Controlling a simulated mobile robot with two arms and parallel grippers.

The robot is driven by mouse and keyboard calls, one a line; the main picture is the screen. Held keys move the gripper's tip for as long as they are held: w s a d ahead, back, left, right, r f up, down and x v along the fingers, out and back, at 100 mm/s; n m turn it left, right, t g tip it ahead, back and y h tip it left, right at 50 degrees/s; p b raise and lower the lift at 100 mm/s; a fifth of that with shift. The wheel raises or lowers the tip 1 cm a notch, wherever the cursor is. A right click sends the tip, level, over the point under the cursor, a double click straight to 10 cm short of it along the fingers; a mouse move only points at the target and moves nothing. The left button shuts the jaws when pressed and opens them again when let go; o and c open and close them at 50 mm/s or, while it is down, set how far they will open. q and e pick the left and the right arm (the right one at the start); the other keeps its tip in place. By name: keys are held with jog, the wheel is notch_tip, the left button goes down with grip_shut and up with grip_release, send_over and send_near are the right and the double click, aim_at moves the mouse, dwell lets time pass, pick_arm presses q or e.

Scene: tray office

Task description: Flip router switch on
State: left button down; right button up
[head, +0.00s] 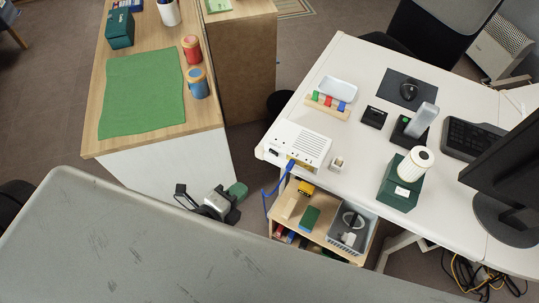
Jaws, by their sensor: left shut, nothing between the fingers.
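The router (303,140) is a white box with vent slots on the near left corner of the white desk. A small dark spot on its left front side (274,152) may be the switch; it is too small to tell its position. A blue cable (267,193) hangs from the router's front. My left gripper (237,191) is shut and empty, below and left of the router. It is apart from the router, in the gap between the two desks. My right gripper is not in view.
Below the desk stands an open shelf (290,203) with blocks and a grey bin (352,228). A small white holder (337,163) sits right of the router. The wooden desk with a green mat (141,92) is at left.

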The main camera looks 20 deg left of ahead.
pick_arm(q)
jog(key=p, duration=0.3)
send_near(276, 155)
jog(key=x, duration=0.7)
jog(key=shift+w, duration=0.15)
jog(key=shift+d, duration=0.1)
